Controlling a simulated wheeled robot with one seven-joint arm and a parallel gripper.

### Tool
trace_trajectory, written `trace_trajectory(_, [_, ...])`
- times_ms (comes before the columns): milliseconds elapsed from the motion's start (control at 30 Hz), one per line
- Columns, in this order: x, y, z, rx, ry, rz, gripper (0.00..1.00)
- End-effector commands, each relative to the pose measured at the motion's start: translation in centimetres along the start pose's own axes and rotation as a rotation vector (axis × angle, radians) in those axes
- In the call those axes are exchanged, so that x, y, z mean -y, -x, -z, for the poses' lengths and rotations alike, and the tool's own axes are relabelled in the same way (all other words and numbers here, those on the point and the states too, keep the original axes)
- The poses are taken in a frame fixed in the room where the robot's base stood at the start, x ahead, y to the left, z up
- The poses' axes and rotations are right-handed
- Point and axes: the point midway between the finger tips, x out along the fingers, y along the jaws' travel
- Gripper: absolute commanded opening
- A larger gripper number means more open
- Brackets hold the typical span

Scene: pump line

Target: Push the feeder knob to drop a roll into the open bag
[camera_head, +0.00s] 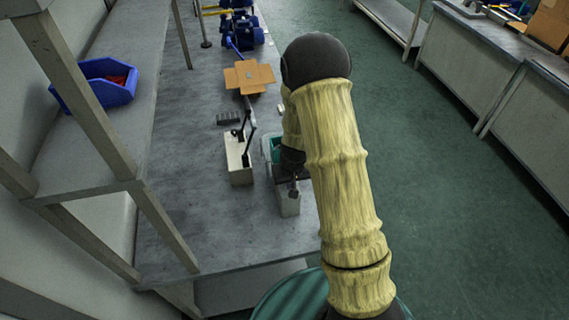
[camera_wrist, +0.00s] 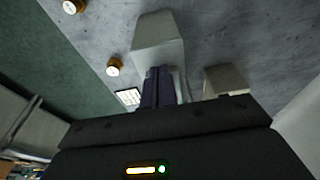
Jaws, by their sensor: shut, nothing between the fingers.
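My gripper (camera_head: 293,186) is low over the workbench, just above a pale grey block (camera_head: 289,203). In the wrist view its dark fingers (camera_wrist: 160,86) are together, with nothing seen between them, and overlap a pale block (camera_wrist: 158,40). I cannot tell whether they touch it. Behind my arm is a green container with a pale rim (camera_head: 271,149), partly hidden; I cannot tell whether it is the bag. A cream box with upright black levers (camera_head: 239,160) stands left of it. I cannot make out the feeder knob or a roll for certain.
An open cardboard box (camera_head: 249,77) and blue pumps (camera_head: 243,33) are farther along the workbench (camera_head: 190,200). A blue bin (camera_head: 98,83) sits on the left shelf. Two brass-coloured round pieces (camera_wrist: 114,67) show near the bench edge. The front left of the bench is clear.

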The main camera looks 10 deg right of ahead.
Motion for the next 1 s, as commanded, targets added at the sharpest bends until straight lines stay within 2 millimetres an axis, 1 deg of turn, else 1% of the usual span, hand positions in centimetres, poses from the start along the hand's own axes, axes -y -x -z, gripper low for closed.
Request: trace_trajectory(1000, [0.0,-0.5,2.9,-0.001,-0.001,-0.001,0.0])
